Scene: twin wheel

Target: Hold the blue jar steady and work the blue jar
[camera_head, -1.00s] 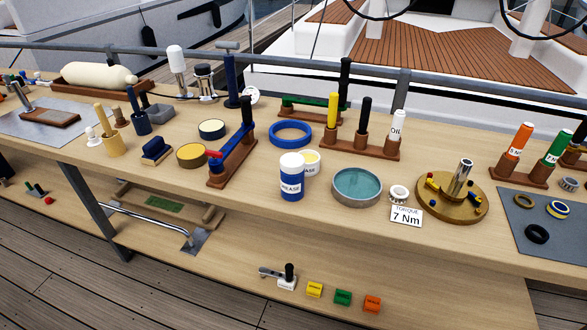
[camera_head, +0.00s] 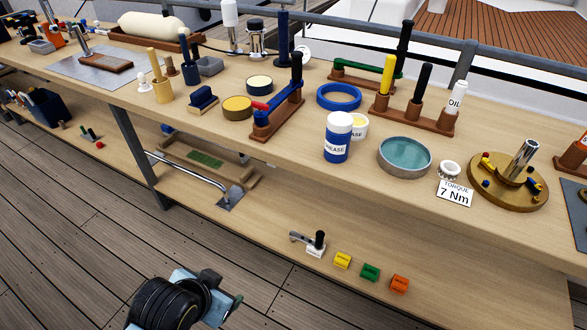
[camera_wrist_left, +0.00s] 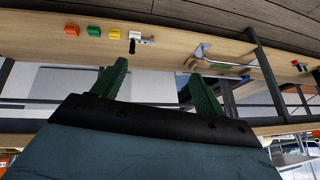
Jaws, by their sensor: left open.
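The blue jar (camera_head: 336,149) stands upright on the bench top in the head view, with a white lid (camera_head: 339,121) on it and a label reading GREASE. A white jar with a yellow top (camera_head: 358,127) stands close behind it, partly hidden. My left arm shows at the bottom of the head view, low in front of the bench and well away from the blue jar. In the left wrist view my left gripper (camera_wrist_left: 154,75) has its two green fingers apart with nothing between them. The blue jar cannot be made out there. My right gripper is not in view.
A teal-topped round dish (camera_head: 404,155) sits right of the jar, and a torque card (camera_head: 455,194) lies beyond it. The lower shelf holds yellow, green and orange blocks (camera_head: 370,272).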

